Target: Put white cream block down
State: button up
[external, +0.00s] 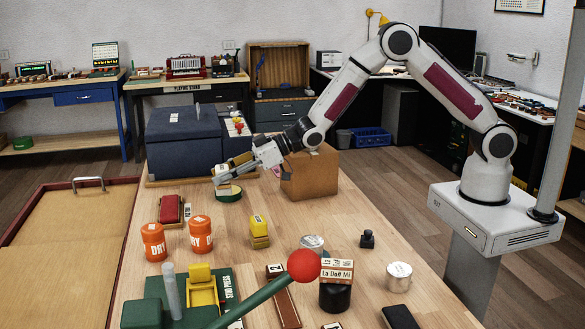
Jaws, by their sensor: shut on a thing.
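My gripper (226,177) reaches in from the right over the back part of the wooden table, pointing left and slightly down. It is shut on a small white cream block (220,170), of which only a part shows between the fingers. Just below the fingertips is a round green-and-white item (229,194) on the table. I cannot tell whether the block touches it or hangs above it.
A dark blue box (182,140) stands behind and left of my gripper, and a brown box (311,175) stands to its right. A red block (171,209), two orange jars (153,241) and a yellow stack (259,230) stand in front. Bare table lies between them.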

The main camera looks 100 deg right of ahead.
jog(key=w+a, duration=0.2)
jog(key=w, duration=0.1)
jog(key=shift+a+r, duration=0.1)
jog(key=shift+a, duration=0.3)
jog(key=shift+f, duration=3.15)
jog(key=shift+f, duration=1.85)
jog(key=shift+f, duration=0.15)
jog(key=o, duration=1.2)
jog(key=shift+c, duration=0.2)
